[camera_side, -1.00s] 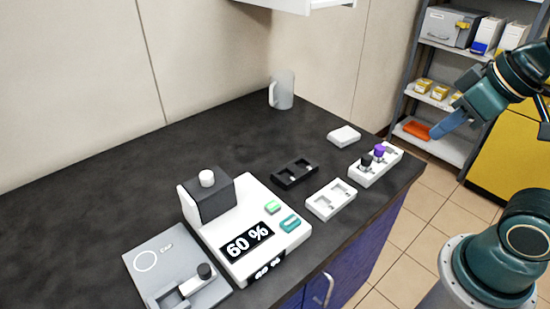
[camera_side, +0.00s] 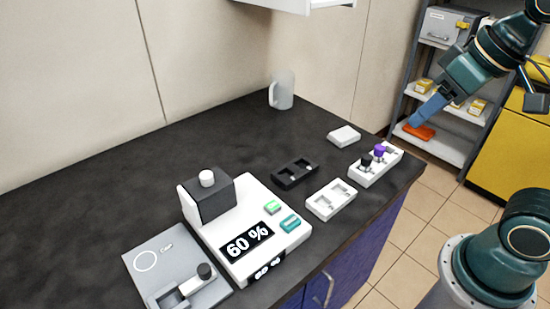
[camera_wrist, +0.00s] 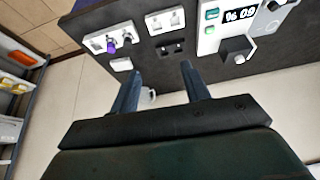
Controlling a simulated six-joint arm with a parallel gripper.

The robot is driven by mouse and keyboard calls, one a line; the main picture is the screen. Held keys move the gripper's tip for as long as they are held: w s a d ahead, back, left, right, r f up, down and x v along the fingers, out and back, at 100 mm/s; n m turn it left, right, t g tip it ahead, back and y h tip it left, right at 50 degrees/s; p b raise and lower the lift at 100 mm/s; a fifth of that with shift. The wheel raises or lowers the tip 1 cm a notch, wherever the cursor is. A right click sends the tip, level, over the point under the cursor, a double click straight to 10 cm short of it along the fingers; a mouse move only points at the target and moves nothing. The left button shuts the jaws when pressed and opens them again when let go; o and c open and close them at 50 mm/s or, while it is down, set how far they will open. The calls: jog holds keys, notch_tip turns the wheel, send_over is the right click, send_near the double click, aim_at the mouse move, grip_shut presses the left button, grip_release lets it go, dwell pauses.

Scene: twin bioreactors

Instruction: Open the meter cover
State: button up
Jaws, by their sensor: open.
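The meter (camera_side: 255,215) is a white device on the dark counter, with a display reading 60 %, two green buttons and a dark grey cover block (camera_side: 212,199) topped by a white knob (camera_side: 207,178). The cover sits down on the meter's back left part. The meter also shows upside down at the upper right of the wrist view (camera_wrist: 209,44), with the dark cover (camera_wrist: 236,47) below its display. My gripper (camera_side: 416,121) is at the right in the side view, above and beyond the counter's right end, far from the meter. In the wrist view its two fingers are apart and empty.
A grey plate with a black-knobbed lever (camera_side: 150,262) adjoins the meter's left. A white tray (camera_side: 331,207), a black tray (camera_side: 283,182), a holder with purple and black knobs (camera_side: 385,172), a white block (camera_side: 343,136) and a mug (camera_side: 284,90) stand rightward. The counter's left is clear.

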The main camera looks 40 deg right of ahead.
jog(key=w+a+r+g, duration=0.1)
jog(key=w+a+r, duration=0.1)
jog(key=w, duration=0.3)
jog(key=w+a+r+g, duration=0.1)
jog(key=w+a+r, duration=0.2)
jog(key=w, duration=0.2)
jog(key=m+g, duration=0.3)
send_over(206, 175)
notch_tip(206, 175, down, 8)
jog(key=shift+f, duration=0.15)
jog(key=shift+f, duration=0.1)
jog(key=shift+f, duration=6.8)
